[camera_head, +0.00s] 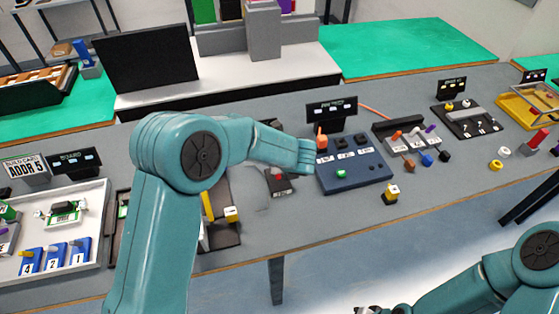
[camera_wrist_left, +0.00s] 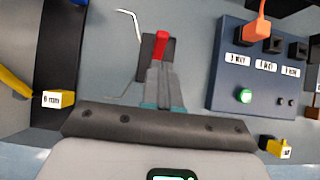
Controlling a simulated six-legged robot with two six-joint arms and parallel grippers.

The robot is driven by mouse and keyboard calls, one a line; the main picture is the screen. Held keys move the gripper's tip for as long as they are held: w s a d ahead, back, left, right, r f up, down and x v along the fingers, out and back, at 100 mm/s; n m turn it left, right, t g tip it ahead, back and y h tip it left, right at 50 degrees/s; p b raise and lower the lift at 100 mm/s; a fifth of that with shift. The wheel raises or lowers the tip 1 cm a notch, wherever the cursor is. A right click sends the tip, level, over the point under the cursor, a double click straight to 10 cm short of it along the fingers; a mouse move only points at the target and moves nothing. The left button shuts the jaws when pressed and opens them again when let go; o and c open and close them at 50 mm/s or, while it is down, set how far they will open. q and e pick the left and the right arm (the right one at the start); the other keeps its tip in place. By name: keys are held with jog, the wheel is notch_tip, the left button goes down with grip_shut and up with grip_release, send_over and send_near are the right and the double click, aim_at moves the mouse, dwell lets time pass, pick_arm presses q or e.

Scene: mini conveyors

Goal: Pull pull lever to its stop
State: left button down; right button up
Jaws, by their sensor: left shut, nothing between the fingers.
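The pull lever's red handle (camera_wrist_left: 161,42) rises from a dark base plate (camera_wrist_left: 147,68) in the left wrist view. In the head view the red handle (camera_head: 278,177) shows just below my left forearm. My left gripper (camera_wrist_left: 161,68) is shut and empty, with its grey fingertips at the near end of the red handle in the picture. I cannot tell whether they touch it. In the head view my left arm hides much of this area. A small dark part of my right gripper (camera_head: 372,309) shows at the bottom edge; its fingers are not clear.
A blue button box (camera_head: 352,172) with an orange plug and green button stands right of the lever. A white tray (camera_head: 93,240) is at the left. A thin light wire-like shape (camera_wrist_left: 134,22) lies beside the lever.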

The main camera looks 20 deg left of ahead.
pick_arm(q)
jog(key=w+r+v, duration=0.1)
jog(key=v, duration=0.9)
jog(key=shift+w+a+b, duration=0.15)
jog(key=shift+a+b, duration=0.15)
jog(key=shift+b, duration=0.1)
jog(key=shift+r, duration=0.1)
jog(key=s+d+f+n+g+h, duration=0.1)
jog(key=s+f+n+g+h, duration=0.1)
jog(key=s+f+n, duration=0.2)
jog(key=s+d+f+n+g+h, duration=0.1)
jog(key=s+f+n, duration=0.3)
jog(key=f, duration=0.6)
jog(key=s+d+f+n+g+h, duration=0.2)
jog(key=s+f+n+g+h, duration=0.1)
jog(key=s+f+n, duration=0.2)
jog(key=shift+s+f, duration=0.45)
jog(key=shift+s, duration=0.25)
jog(key=shift+s+f, duration=0.45)
jog(key=shift+s, duration=0.25)
jog(key=s+a+f+n+h, duration=0.1)
jog(key=s+f+n, duration=0.6)
jog(key=n, duration=1.1)
jog(key=s+h, duration=0.1)
jog(key=s, duration=0.3)
jog(key=shift+s+a, duration=0.25)
jog(key=shift+s, duration=0.05)
